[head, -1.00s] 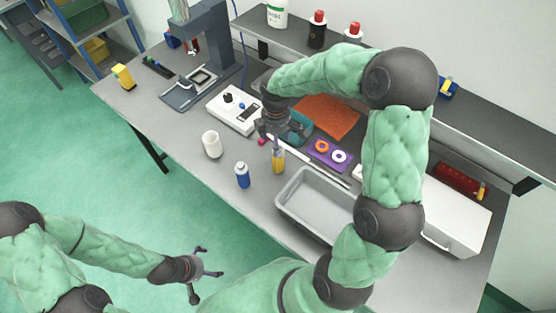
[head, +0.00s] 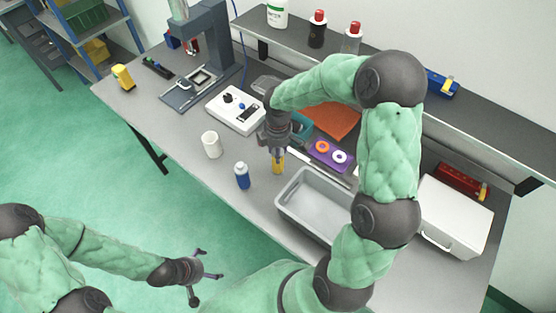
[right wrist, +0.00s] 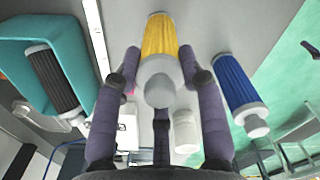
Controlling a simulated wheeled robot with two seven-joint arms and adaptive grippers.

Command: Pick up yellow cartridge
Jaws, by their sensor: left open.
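The yellow cartridge (head: 278,166) stands on the table, left of the grey tray. My right gripper (head: 277,148) is over it from above. In the right wrist view the yellow cartridge (right wrist: 160,35), with its pale grey cap, lies between the fingers of my right gripper (right wrist: 160,58). The fingertips are close on both sides of it; I cannot tell whether they touch it. My left gripper (head: 204,272) is open and empty, away from the table at the lower left.
The grey tray (head: 284,205) is to the right. In the right wrist view a teal holder (right wrist: 30,40) has a dark cartridge in it (right wrist: 55,82).

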